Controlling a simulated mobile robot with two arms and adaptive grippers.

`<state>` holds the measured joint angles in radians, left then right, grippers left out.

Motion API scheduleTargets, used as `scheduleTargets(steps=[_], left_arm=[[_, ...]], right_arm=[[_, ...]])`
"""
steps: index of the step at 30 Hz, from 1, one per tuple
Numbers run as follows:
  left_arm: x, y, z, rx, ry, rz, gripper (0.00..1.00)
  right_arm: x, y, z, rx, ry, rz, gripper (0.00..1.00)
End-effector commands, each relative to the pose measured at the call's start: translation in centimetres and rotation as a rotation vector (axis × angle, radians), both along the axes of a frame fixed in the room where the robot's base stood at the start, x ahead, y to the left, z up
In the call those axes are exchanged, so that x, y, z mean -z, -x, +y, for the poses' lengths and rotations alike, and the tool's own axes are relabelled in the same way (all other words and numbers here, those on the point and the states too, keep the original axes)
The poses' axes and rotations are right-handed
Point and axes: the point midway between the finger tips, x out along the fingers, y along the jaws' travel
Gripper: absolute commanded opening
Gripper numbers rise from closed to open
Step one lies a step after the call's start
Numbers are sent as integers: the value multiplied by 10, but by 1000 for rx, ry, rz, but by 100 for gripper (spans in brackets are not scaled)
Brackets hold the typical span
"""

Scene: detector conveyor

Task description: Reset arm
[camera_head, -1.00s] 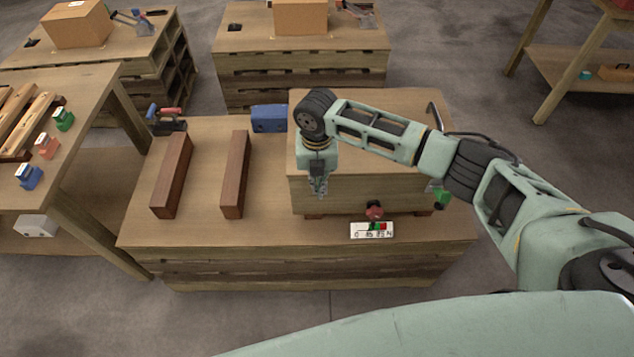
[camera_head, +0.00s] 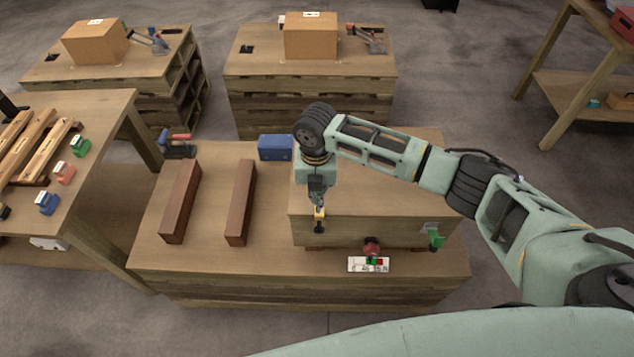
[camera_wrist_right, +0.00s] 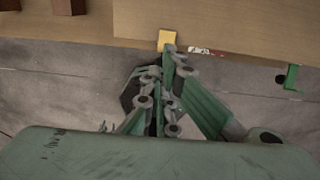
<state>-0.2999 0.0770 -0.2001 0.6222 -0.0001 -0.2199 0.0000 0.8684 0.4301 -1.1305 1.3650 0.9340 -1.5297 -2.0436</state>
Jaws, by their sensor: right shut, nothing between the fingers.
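My right arm (camera_head: 375,145) reaches in from the right in the head view, across the wooden box on the middle table. Its right gripper (camera_head: 318,222) points down in front of the box's left part and is shut, with nothing seen held. In the right wrist view the closed fingers (camera_wrist_right: 168,52) are close to a small yellow piece (camera_wrist_right: 167,39) at the box's edge; I cannot tell whether they touch. My left gripper is in neither view.
The middle table (camera_head: 215,255) carries two dark wooden bars (camera_head: 181,202), a blue box (camera_head: 275,147), a red knob (camera_head: 371,247) and a small white panel (camera_head: 369,265). A green part (camera_head: 436,238) is on the box's right. Cardboard boxes (camera_head: 310,38) stand on tables behind.

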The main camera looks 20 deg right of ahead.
Motion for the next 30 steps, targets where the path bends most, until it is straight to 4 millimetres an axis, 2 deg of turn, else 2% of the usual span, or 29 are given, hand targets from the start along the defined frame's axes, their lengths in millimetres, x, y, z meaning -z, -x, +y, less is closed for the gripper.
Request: scheduleTargets(steps=[1, 8, 11, 14, 18, 22, 26, 30], left_arm=[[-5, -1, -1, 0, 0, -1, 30], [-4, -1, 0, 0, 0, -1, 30], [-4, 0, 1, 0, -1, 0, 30], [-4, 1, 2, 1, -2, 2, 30], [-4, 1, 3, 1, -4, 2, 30], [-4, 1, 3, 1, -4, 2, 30], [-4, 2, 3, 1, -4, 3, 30], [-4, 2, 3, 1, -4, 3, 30]], right_arm=[[-5, 1, 1, 0, 0, 2, 0], [-2, 4, 4, 6, -4, 3, 0], [5, 19, 20, 54, -33, 6, 0], [16, 49, 49, 182, -95, 11, 0], [20, 96, 89, 499, -219, 24, 0], [13, 130, 102, 872, -321, 47, 0], [5, 159, 89, 1297, -393, 75, 0], [-3, 184, 55, 1719, -427, 81, 0]])
